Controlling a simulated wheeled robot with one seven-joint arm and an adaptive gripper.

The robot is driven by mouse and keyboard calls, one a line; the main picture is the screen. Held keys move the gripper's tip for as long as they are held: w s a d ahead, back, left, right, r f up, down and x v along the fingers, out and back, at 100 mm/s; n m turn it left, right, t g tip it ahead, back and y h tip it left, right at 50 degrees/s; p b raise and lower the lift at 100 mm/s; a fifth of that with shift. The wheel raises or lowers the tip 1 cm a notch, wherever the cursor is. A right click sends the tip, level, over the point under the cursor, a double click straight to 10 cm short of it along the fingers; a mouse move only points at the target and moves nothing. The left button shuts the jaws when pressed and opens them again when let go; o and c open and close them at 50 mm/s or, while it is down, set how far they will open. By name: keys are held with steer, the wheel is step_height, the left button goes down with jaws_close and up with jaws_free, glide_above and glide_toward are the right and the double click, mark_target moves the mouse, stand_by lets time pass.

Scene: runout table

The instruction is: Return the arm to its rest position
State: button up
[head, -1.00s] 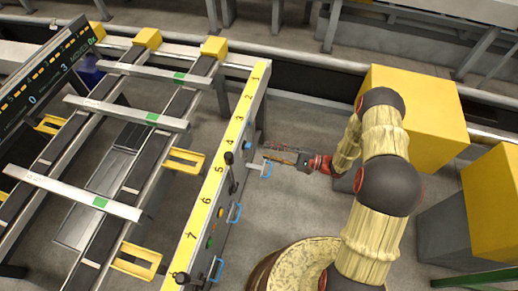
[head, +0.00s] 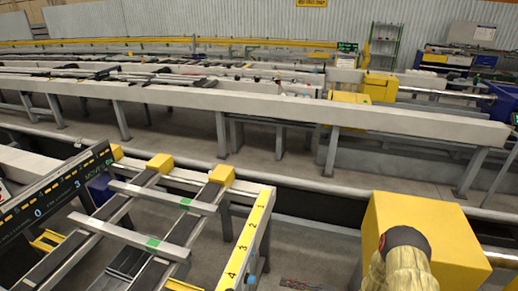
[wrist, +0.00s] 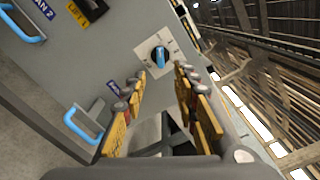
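My arm (head: 405,268), with straw-coloured sleeves and a dark joint, shows at the lower right of the head view, mostly cut off by the bottom edge. A bit of my gripper (head: 300,284) shows at that edge. In the wrist view my gripper (wrist: 160,82) has its two yellow-and-dark fingers apart, with nothing between them. It faces a grey control panel (wrist: 110,45) with a blue selector knob (wrist: 160,57) beyond the fingertips. The knob looks apart from the fingers.
Blue handles (wrist: 82,125) stick out from the panel close to the left finger. The runout table (head: 150,222), with a yellow numbered strip (head: 248,240), stands at left. A yellow box (head: 440,235) stands behind my arm. A long grey beam (head: 260,108) crosses behind.

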steer(key=s+a+f+m+g+h, duration=0.1)
steer(key=s+a+f+g, duration=0.2)
steer(key=s, duration=0.4)
steer(key=s+d+r+n+g+h, duration=0.2)
steer(key=s+d+r+g+h, duration=0.15)
steer(key=s+r+g, duration=0.35)
steer(key=s+d+r+n+t+h, duration=0.1)
steer(key=s+d+r+n+h, duration=0.1)
steer(key=d+r+h, duration=0.3)
steer(key=s+r+n+t+h, duration=0.1)
steer(key=s+r+n+h, duration=0.1)
steer(key=r, duration=0.5)
steer(key=s+d+r+n+h, duration=0.2)
steer(key=d+r+h, duration=0.15)
steer(key=r, duration=0.25)
steer(key=s+a+r+n+t+h, duration=0.2)
steer(key=r+t, duration=0.5)
steer(key=r, duration=0.9)
steer(key=shift+s+a+r+n, duration=0.4)
steer(key=shift+s+a+n, duration=0.2)
steer(key=shift+s+a, duration=0.1)
